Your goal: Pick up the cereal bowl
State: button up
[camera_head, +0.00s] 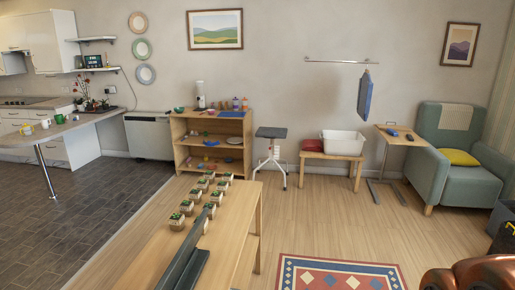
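I cannot pick out the cereal bowl for certain. A small green bowl-like item (178,110) stands at the left end of the top of the wooden shelf unit (177,150) against the back wall.
A wooden bench (235,222) with several small potted plants (188,207) and a long dark object (182,262) stands in front. A kitchen counter (60,130) is at left. A stool (270,133), white tub (342,142) and armchair (455,165) are at right. Wooden floor (320,215) is clear between.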

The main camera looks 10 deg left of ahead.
aim_at(179, 111)
jog(key=i, duration=6.25)
jog(key=u, duration=2.05)
jog(key=i, duration=3.4)
jog(key=u, duration=0.2)
